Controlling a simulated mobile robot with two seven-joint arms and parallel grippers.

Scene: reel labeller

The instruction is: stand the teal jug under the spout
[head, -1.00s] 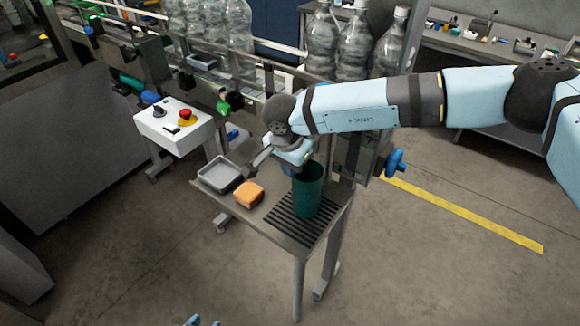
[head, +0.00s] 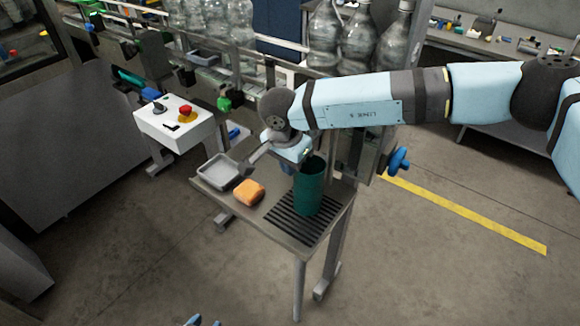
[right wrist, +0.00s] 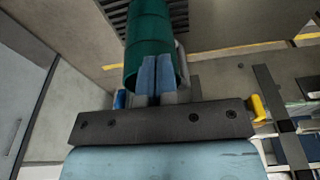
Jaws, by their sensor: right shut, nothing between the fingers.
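The teal jug (head: 310,188) stands upright on the dark slatted grate (head: 279,220) of the small metal table. It also shows in the right wrist view (right wrist: 148,35), just beyond my fingers. My right gripper (head: 288,168) is beside the jug on its far left side in the head view, partly hidden by its own hand. In the right wrist view its blue fingers (right wrist: 156,66) are together and empty; whether they touch the jug I cannot tell. I cannot make out the spout, which may be behind my arm. Small blue tips at the head view's bottom edge look like my left gripper (head: 204,321).
A grey tray (head: 219,170) and an orange sponge (head: 249,192) lie on the table left of the grate. A white control box (head: 175,126) with a red button stands further left. Large clear bottles (head: 357,42) line the conveyor behind. The floor in front is clear.

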